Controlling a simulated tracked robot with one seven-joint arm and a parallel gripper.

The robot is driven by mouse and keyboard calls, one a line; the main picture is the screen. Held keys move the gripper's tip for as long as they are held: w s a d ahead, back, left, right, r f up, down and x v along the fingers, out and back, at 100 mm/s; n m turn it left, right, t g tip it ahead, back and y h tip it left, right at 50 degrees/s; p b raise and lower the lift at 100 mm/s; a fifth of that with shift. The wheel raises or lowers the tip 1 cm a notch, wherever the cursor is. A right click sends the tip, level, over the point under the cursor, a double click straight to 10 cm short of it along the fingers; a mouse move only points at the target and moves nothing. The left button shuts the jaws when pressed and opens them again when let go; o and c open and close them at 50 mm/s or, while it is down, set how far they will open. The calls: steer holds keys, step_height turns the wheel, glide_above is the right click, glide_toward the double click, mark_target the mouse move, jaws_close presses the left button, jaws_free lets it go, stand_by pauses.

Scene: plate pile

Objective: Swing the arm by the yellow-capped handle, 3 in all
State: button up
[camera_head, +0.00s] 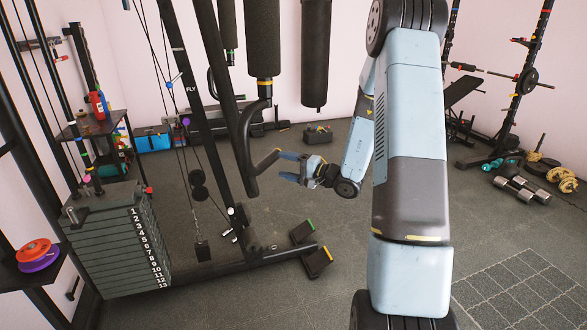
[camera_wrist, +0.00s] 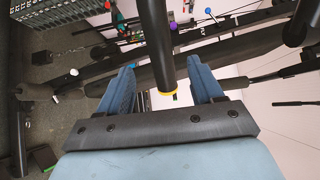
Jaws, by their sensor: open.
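The yellow-capped handle (camera_wrist: 155,45) is a black bar reaching between my open fingers in the wrist view, its yellow end cap (camera_wrist: 168,93) near my palm. In the head view this dark handle (camera_head: 266,160) sticks out from the curved lower end of the machine's black arm (camera_head: 244,150). My gripper (camera_head: 281,166) is open with its blue fingers at the handle's end; in the wrist view its fingers (camera_wrist: 161,68) stand on either side of the bar. Gaps show on both sides, wider on the left.
A numbered weight stack (camera_head: 125,240) stands at left, with black frame posts and cables beside it. Black pedals (camera_head: 310,250) lie near the machine's foot. Dumbbells (camera_head: 522,190) and plates are at far right.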

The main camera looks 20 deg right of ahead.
mark_target(273, 162)
steer(key=shift+x, duration=3.45)
steer(key=shift+s, duration=0.1)
jaws_close()
